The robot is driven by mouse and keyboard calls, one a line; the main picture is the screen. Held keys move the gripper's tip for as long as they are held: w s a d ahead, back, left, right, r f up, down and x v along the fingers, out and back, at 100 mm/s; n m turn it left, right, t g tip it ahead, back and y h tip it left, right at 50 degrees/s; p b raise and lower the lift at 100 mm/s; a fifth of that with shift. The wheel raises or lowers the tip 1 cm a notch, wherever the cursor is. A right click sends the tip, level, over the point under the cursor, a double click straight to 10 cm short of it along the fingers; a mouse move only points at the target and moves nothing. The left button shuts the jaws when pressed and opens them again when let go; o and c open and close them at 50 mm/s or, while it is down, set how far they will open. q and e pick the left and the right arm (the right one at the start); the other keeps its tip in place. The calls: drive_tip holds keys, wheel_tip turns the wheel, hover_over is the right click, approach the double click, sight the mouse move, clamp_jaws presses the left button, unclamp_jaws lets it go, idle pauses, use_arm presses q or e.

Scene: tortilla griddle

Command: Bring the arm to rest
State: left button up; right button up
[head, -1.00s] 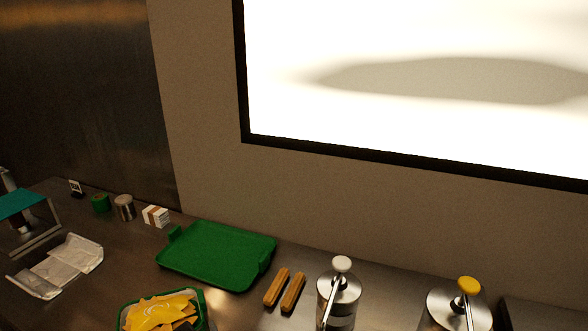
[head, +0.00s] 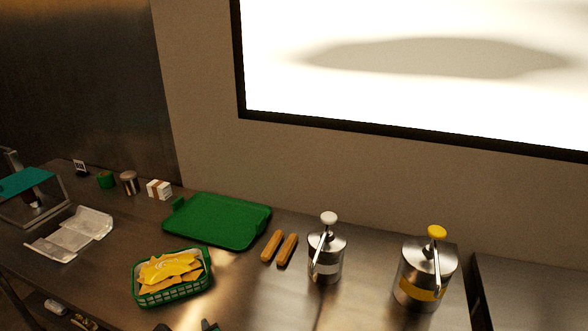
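Two small dark tips (head: 186,327) poke in at the bottom edge, left of centre, a little apart from each other. They look like part of a gripper of mine, probably the left one, but too little shows to tell whether it is open. They are in front of the green basket (head: 174,293), which holds chips with yellow cheese, and appear apart from it. No arm shows in the head view. My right gripper is not in view.
The front middle of the counter is clear.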

use_arm(q)
drive_tip(key=s+a+f+n+g+h, duration=0.15)
drive_tip(key=s+f+n, duration=0.25)
drive_tip(key=s+n, duration=0.4)
drive_tip(key=s+f+n+g+h, duration=0.2)
drive_tip(key=s+f+n+g, duration=0.15)
drive_tip(key=s+n, duration=0.4)
drive_tip(key=s+a+f+n+g+h, duration=0.15)
drive_tip(key=s+f+n, duration=0.35)
drive_tip(key=n, duration=0.6)
wheel_tip(320, 180, down, 30)
drive_tip(key=g, duration=0.2)
drive_tip(key=s+a+f+m+g, duration=0.1)
drive_tip(key=s+a+f, duration=0.2)
drive_tip(key=s+f, duration=1.6)
drive_tip(key=shift+s+f, duration=0.2)
drive_tip(key=shift+f, duration=0.5)
